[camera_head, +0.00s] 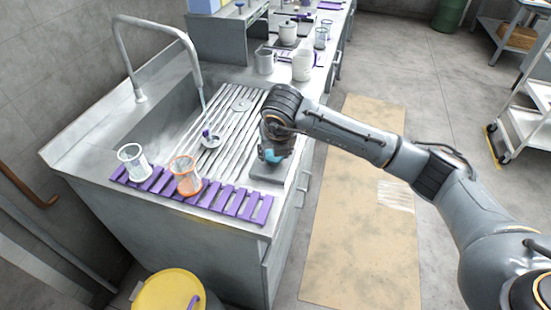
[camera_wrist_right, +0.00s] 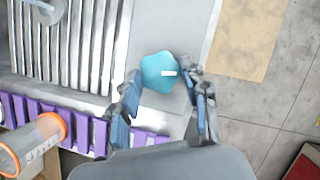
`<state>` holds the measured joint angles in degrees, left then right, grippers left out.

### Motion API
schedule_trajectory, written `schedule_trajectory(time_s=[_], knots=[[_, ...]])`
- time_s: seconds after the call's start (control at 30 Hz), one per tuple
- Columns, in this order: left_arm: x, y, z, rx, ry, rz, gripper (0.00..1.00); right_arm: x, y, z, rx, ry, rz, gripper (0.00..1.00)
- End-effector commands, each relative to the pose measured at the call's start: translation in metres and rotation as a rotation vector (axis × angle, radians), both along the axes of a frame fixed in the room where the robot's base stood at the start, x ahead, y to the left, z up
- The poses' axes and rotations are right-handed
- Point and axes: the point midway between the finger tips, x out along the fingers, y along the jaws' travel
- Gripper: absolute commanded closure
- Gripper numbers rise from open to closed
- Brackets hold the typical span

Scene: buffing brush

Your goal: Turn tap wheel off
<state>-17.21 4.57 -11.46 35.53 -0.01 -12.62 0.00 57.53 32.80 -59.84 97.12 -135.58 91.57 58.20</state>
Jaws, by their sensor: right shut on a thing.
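The tap wheel (camera_head: 273,156) is a teal, rounded knob above a grey block at the right edge of the sink counter. It also shows in the right wrist view (camera_wrist_right: 160,72), with a small white mark on its top. My right gripper (camera_wrist_right: 163,80) is shut on it, with one finger on each side. In the head view the wrist of my right gripper (camera_head: 275,150) hides part of the wheel. The grey curved tap (camera_head: 160,28) stands at the back of the sink, and a thin bluish streak shows below its spout. My left gripper is not in view.
A clear cup (camera_head: 133,160) and an orange-rimmed cup (camera_head: 185,175) stand on a purple slatted strip (camera_head: 232,203) at the counter's near edge. White mugs (camera_head: 302,65) stand farther back. A yellow-lidded bin (camera_head: 168,290) is below.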

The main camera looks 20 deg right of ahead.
Motion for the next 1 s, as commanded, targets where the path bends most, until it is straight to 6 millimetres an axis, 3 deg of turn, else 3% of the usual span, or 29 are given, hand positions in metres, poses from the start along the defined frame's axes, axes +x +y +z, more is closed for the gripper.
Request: schedule_trajectory(time_s=[0.3,0.97,1.0], knots=[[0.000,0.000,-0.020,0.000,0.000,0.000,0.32,0.000,0.002,-0.002,0.001,0.000,-0.171,0.86],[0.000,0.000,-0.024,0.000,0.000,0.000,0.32,0.000,0.002,0.000,0.001,0.003,-0.233,0.86],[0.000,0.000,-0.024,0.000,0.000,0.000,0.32,0.000,0.002,0.000,0.001,0.003,-0.233,0.53]])
